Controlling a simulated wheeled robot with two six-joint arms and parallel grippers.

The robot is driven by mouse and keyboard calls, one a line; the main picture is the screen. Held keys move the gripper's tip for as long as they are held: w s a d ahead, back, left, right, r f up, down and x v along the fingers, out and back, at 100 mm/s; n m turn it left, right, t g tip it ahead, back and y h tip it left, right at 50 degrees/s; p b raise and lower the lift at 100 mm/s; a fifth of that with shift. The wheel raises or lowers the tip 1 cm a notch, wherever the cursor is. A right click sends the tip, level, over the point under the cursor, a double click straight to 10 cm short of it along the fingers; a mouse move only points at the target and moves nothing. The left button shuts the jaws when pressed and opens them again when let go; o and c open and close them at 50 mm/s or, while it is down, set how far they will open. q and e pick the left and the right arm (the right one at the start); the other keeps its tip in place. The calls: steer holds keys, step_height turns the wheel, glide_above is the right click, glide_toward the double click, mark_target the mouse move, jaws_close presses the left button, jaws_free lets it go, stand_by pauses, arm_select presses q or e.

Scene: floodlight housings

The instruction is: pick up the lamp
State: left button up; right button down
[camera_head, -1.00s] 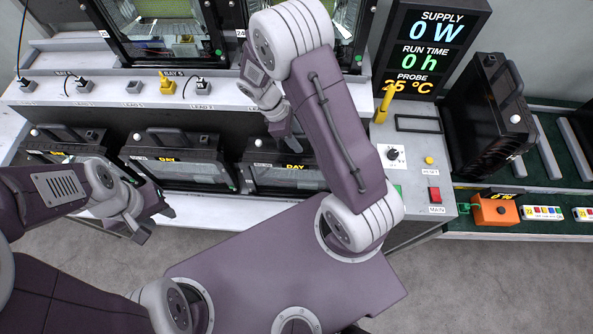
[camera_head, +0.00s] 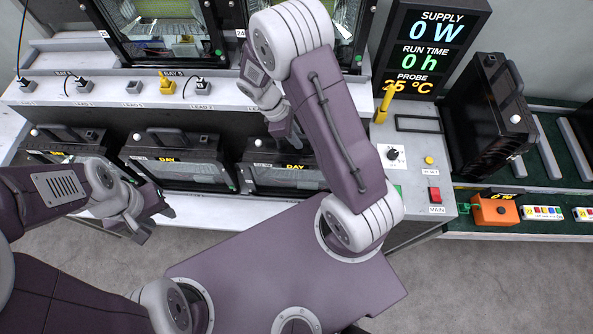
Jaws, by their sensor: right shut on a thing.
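Several black lamp housings with glass fronts are in view. Three stand on the lower shelf: a left one (camera_head: 60,148), a middle one (camera_head: 178,165) and a right one (camera_head: 280,182), the last two marked DAY. My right gripper (camera_head: 285,132) reaches down to the top of the right lamp and is shut on it; the grip point is mostly hidden by my own arm. That lamp sits on the shelf. My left gripper (camera_head: 154,218) is open and empty in front of the shelf, below the middle lamp.
Two larger lamps (camera_head: 165,30) stand on the upper bench above a row of plugs and sockets. A display (camera_head: 430,48) reads 0 W, with a control panel (camera_head: 415,165) below.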

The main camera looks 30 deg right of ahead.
stand_by(0.8)
step_height(320, 180, up, 11)
steer(key=shift+w+f, duration=0.15)
steer(key=shift+f, duration=0.05)
stand_by(0.3)
